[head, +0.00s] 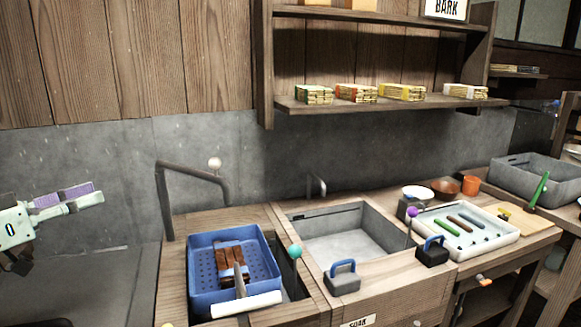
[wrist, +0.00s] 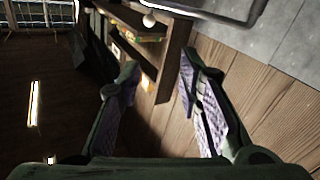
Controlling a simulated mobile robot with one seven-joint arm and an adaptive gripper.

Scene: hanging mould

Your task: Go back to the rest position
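My gripper (head: 68,200) is at the far left of the head view, raised in front of the grey back wall and away from the basins and shelf. Its two fingers have purple pads. In the wrist view my gripper (wrist: 158,90) shows its fingers spread wide apart with nothing between them. Beyond them the wrist view shows the wooden wall and the shelf tilted on its side.
A blue perforated tray (head: 203,302) with brown pieces sits at the left basin, beside a pipe (head: 163,205). A grey sink (head: 345,245) is in the middle. A white tray (head: 507,236) holds coloured tools. The shelf (head: 385,105) carries several bundles.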

